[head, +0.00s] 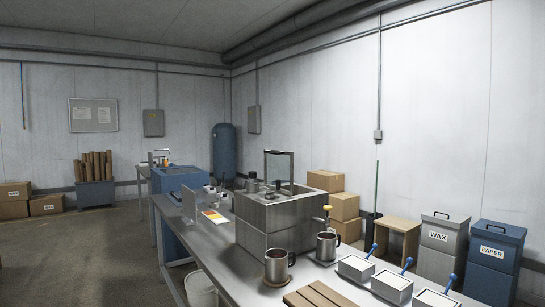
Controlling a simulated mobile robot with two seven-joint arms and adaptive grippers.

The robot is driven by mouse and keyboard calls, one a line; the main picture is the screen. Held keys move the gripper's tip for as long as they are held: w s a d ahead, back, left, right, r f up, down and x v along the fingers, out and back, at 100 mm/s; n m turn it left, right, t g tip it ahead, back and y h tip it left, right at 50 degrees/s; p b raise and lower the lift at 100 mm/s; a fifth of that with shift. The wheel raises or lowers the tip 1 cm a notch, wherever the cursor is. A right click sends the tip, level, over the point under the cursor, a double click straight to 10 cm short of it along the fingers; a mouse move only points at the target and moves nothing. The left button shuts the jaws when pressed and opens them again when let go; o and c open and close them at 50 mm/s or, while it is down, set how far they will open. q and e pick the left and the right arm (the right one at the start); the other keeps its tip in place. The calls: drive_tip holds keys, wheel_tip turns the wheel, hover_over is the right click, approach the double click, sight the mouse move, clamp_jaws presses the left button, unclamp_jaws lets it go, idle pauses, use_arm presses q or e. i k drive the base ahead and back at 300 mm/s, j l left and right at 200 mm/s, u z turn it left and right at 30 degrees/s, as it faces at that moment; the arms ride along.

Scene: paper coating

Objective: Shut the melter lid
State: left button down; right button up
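The melter (265,221) is a boxy steel unit standing on the long metal bench, near the middle of the head view. Its lid (279,166), a framed see-through panel, stands raised and roughly upright above the box, so the melter is open. A tap with a yellow handle (327,209) sticks out of the melter's right side. The inside of the melter is mostly hidden from this angle. Neither of my grippers shows in the head view.
Two metal mugs (277,265) (327,246) stand in front of the melter. Several white trays with blue handles (391,284) and wooden slats (313,296) lie on the bench (223,262). WAX (441,243) and PAPER (495,258) bins stand behind at right. Open floor (85,245) lies left.

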sight(291, 192)
drive_tip(key=i+j+z, duration=0.15)
drive_tip(key=j, duration=0.15)
drive_tip(key=j+z, duration=0.15)
drive_tip(key=j, duration=0.15)
drive_tip(key=i+j+z, duration=0.15)
drive_tip(key=j, duration=0.2)
drive_tip(key=i+j+z, duration=0.15)
drive_tip(key=j, duration=0.3)
drive_tip(key=i+j+z, duration=0.2)
drive_tip(key=j, duration=0.25)
drive_tip(key=i+j+z, duration=0.15)
drive_tip(key=j, duration=0.3)
drive_tip(key=j+z, duration=0.2)
drive_tip(key=j, duration=0.3)
